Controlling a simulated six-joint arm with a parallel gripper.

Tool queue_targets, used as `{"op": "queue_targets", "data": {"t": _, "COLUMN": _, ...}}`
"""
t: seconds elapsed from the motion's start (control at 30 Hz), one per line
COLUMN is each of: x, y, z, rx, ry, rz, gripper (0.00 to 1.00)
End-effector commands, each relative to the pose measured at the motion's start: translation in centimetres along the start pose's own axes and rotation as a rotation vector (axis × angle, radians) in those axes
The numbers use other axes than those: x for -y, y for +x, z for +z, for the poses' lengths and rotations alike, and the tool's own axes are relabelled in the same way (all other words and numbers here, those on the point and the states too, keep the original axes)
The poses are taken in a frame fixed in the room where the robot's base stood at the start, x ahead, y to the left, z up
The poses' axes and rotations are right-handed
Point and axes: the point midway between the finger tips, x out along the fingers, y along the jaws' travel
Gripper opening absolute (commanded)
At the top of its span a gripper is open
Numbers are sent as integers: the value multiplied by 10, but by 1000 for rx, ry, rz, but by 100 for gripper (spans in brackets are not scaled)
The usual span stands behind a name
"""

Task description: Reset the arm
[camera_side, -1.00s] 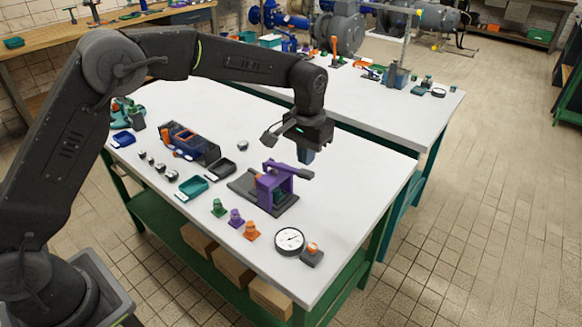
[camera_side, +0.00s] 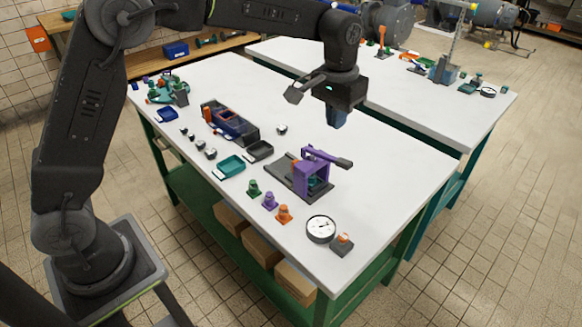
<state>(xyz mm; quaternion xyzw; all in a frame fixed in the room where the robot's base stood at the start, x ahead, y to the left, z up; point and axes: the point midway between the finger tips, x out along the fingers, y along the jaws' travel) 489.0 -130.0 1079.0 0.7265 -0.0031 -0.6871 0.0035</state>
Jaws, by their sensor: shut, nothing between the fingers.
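My arm reaches from its base at the left across the white-topped workbench (camera_side: 395,165). My gripper (camera_side: 336,120) hangs pointing down over the back right part of the bench, well above its top. It is shut and holds nothing. A purple press-like fixture (camera_side: 313,176) with a dark lever stands on a dark base plate, below and slightly left of my gripper in the picture. The gripper is apart from it and from everything else on the bench.
Green (camera_side: 253,188), purple (camera_side: 269,201) and orange (camera_side: 284,214) small pieces stand in a row near the front edge, beside a round dial gauge (camera_side: 321,229). A teal tray (camera_side: 229,167) and a dark tray (camera_side: 259,151) lie further left. A second bench (camera_side: 425,105) stands behind.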

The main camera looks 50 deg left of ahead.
Motion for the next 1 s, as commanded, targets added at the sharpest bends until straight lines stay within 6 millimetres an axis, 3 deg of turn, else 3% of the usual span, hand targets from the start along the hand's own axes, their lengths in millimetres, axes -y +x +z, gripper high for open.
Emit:
{"op": "queue_targets", "data": {"t": 0.03, "x": 7, "y": -19, "z": 13, "rx": -29, "ry": -2, "rz": 4, "gripper": 0}}
{"op": "queue_targets", "data": {"t": 0.2, "x": 30, "y": -60, "z": 65, "rx": -113, "ry": -1, "rz": 11, "gripper": 0}}
{"op": "queue_targets", "data": {"t": 0.43, "x": 55, "y": -90, "z": 144, "rx": -232, "ry": -1, "rz": 13, "gripper": 0}}
{"op": "queue_targets", "data": {"t": 0.7, "x": 74, "y": -83, "z": 235, "rx": -363, "ry": 1, "rz": 3, "gripper": 0}}
{"op": "queue_targets", "data": {"t": 0.83, "x": 79, "y": -71, "z": 264, "rx": -407, "ry": 1, "rz": -4, "gripper": 0}}
{"op": "queue_targets", "data": {"t": 1.0, "x": 81, "y": -62, "z": 280, "rx": -435, "ry": 3, "rz": -9, "gripper": 0}}
